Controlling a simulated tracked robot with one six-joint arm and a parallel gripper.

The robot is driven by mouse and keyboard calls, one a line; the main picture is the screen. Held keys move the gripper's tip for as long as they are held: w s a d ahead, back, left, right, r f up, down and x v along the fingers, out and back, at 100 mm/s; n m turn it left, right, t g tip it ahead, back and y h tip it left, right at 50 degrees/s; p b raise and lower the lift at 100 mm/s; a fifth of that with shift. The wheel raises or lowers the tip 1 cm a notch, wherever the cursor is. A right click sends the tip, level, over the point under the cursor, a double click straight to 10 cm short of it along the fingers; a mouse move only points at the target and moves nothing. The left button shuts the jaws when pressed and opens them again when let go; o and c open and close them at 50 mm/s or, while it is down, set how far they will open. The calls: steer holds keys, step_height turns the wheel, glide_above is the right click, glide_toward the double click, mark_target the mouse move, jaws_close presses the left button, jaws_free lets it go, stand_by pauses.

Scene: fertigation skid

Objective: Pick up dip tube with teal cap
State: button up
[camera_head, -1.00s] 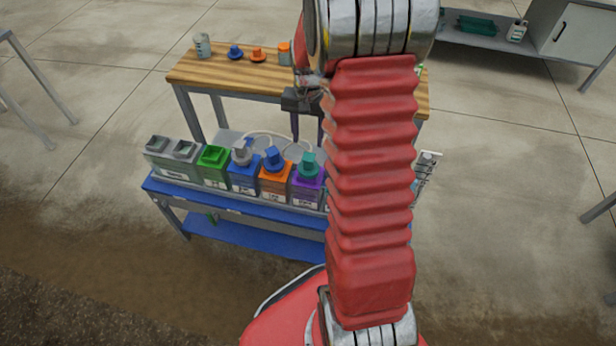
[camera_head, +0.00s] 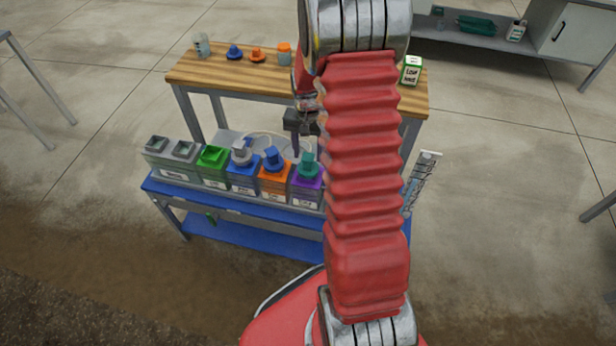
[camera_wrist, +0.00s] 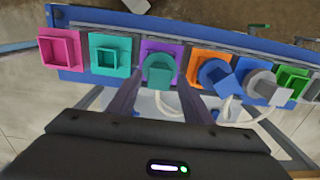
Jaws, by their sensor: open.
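The teal cap (camera_head: 308,163) sits on the purple tank (camera_head: 304,190) in the blue-framed rack; its tube is hidden below it. In the wrist view the teal cap (camera_wrist: 160,71) lies on the purple tank (camera_wrist: 172,48), just beyond my fingertips. My gripper (camera_wrist: 160,90) is open and empty, with one finger on either side of the line to the cap. In the head view my gripper (camera_head: 300,142) hangs behind and slightly above the cap. I cannot tell the exact gap between them.
An orange tank (camera_wrist: 210,60) with a blue cap (camera_wrist: 220,78) stands beside the purple one. A blue tank with a grey cap (camera_wrist: 262,86) follows. A teal open socket (camera_wrist: 108,55) is on the other side. Pale hoses (camera_wrist: 228,110) loop behind. A wooden bench (camera_head: 225,75) stands at the back.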

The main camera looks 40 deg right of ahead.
mark_target(308, 157)
steer(key=shift+f, duration=1.65)
steer(key=shift+c, duration=0.7)
jaws_close()
